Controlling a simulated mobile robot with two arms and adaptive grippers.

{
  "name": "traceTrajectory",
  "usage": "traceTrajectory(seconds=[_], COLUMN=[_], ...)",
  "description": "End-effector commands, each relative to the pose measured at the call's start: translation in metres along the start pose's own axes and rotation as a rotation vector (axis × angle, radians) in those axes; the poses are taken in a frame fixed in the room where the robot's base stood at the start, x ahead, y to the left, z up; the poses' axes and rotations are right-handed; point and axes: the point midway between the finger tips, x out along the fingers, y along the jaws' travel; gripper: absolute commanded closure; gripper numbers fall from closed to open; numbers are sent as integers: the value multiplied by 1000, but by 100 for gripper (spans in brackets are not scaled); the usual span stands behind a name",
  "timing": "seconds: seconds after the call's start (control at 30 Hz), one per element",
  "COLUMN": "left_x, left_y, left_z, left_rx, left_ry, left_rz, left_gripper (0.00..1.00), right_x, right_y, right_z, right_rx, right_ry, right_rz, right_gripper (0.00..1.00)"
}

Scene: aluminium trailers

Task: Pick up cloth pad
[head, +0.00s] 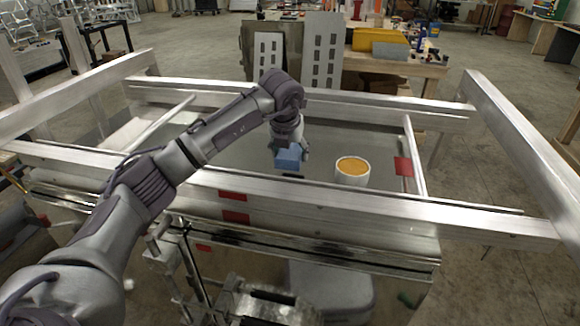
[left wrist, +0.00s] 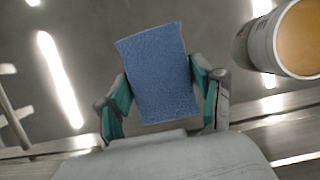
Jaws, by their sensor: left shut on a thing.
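The cloth pad (head: 288,158) is a blue rectangular piece inside the aluminium trailer. My left gripper (head: 290,150) reaches down over the trailer from the left and is shut on the pad. In the left wrist view the blue pad (left wrist: 160,72) sits between the two green-and-grey fingers of my left gripper (left wrist: 164,98), with a finger at each side. I cannot tell from these views whether the pad touches the trailer floor. My right gripper is in neither view.
A white tub with orange contents (head: 352,171) stands right of the pad; it also shows in the left wrist view (left wrist: 285,40). Metal trailer rails (head: 330,196) run in front and behind. A workbench (head: 395,68) with bins stands at the back.

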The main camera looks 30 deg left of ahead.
Motion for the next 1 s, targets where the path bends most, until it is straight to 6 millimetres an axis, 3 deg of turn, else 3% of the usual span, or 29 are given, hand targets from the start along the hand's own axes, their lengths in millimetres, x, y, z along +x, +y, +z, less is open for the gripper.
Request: traceTrajectory(seconds=[0.03,0.3,0.5,0.7,1.0], left_x=[-6,-40,-59,-67,-68], left_y=[-10,-71,-102,-115,-117], left_z=[3,16,23,26,27], left_rx=[4,3,2,0,0], left_ry=[-5,-4,-2,-1,0], left_rz=[-6,-4,-1,0,0], left_gripper=[67,67,67,67,67], right_x=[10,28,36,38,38], right_y=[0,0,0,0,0], right_z=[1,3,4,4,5], right_rx=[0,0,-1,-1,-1], right_ry=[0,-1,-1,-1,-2], right_rz=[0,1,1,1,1], right_gripper=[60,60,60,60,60])
